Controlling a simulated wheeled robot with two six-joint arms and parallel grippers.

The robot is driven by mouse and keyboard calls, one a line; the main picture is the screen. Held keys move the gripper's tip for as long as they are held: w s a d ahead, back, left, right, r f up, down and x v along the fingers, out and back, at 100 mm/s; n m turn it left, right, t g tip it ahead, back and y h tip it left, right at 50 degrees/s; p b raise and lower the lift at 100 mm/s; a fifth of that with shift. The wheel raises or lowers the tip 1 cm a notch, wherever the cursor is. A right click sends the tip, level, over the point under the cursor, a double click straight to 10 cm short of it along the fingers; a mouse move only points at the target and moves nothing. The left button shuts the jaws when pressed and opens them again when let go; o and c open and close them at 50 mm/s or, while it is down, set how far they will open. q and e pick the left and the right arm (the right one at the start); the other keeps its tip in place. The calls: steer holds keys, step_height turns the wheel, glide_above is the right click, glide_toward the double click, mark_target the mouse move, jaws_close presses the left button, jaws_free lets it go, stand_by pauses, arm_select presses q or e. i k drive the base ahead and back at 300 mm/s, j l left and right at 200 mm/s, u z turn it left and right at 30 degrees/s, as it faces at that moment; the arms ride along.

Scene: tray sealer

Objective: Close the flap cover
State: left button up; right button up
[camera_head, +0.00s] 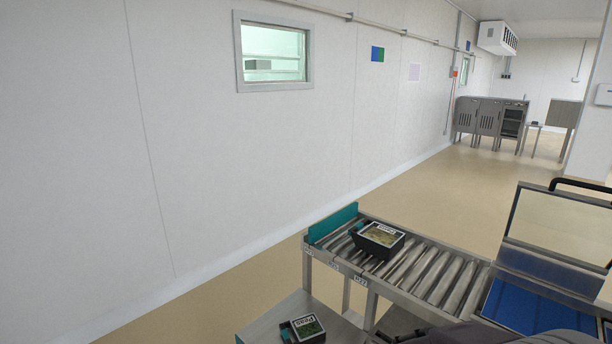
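The flap cover (556,224) is at the right edge of the head view. It is a clear panel in a metal frame with a black bar handle (582,186) along its top. It stands raised and tilted back, open, above a blue surface (535,308) at the end of the roller conveyor. Its right side is cut off by the picture edge. Neither of my grippers can be made out. Dark grey parts at the bottom edge, likely mine, hide some of the conveyor's near side.
A roller conveyor (437,277) leads to the blue surface and carries a black labelled tray (379,240). A teal plate (332,223) closes its left end. A second labelled tray (304,328) is on a lower metal surface. Open floor lies behind the conveyor.

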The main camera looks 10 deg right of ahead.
mark_target(552, 190)
steer(key=z, duration=1.95)
